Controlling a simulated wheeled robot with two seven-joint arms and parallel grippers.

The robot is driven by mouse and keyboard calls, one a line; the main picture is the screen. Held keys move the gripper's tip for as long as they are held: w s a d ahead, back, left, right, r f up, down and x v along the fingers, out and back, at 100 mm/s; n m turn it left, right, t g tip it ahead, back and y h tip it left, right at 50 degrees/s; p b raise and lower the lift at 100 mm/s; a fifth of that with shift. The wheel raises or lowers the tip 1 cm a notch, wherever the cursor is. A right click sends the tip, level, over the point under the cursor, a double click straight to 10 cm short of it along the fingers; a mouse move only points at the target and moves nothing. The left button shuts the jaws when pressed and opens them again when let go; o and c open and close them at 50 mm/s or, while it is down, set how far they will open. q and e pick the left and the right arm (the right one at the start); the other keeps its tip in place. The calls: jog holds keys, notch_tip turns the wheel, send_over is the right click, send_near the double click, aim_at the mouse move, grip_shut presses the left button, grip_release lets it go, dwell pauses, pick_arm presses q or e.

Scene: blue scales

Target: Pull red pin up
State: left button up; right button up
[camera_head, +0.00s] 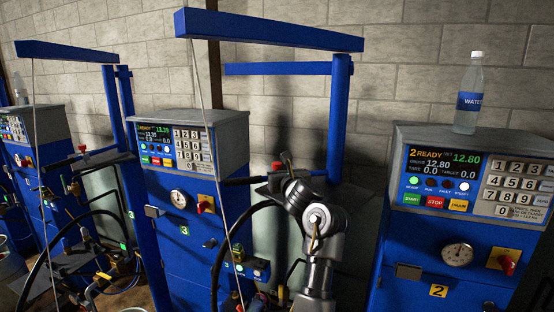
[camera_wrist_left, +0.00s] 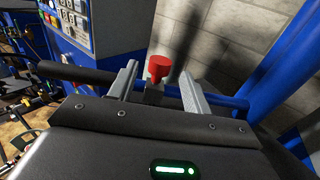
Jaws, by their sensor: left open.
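The red pin (camera_head: 276,165) stands on a dark metal fitting at the end of a black horizontal handle, in the middle of the head view. In the left wrist view the red pin (camera_wrist_left: 158,68) has a flared red head on a grey stem. My left gripper (camera_head: 284,168) is at the pin, partly hiding it in the head view. In the left wrist view its two fingers (camera_wrist_left: 159,86) are open, one on each side of the pin, with visible gaps. My right gripper is not in view.
A blue post (camera_head: 339,115) stands behind my gripper, with a blue overhead beam (camera_head: 270,31) and a thin cable hanging in front. Blue machines (camera_head: 185,200) stand left and right (camera_head: 440,250). A water bottle (camera_head: 468,95) tops the right one.

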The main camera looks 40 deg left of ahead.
aim_at(278, 167)
pick_arm(q)
jog(key=p+x, duration=0.1)
jog(key=x, duration=0.3)
jog(key=shift+a+r+p, duration=0.1)
jog(key=shift+a+p, duration=0.05)
jog(key=shift+p, duration=0.2)
jog(key=shift+w+a, duration=0.2)
jog(key=shift+a, duration=0.1)
jog(key=shift+w, duration=0.15)
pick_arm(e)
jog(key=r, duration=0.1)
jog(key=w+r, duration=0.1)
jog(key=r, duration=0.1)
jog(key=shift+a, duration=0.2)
pick_arm(q)
jog(key=c, duration=0.4)
grip_shut()
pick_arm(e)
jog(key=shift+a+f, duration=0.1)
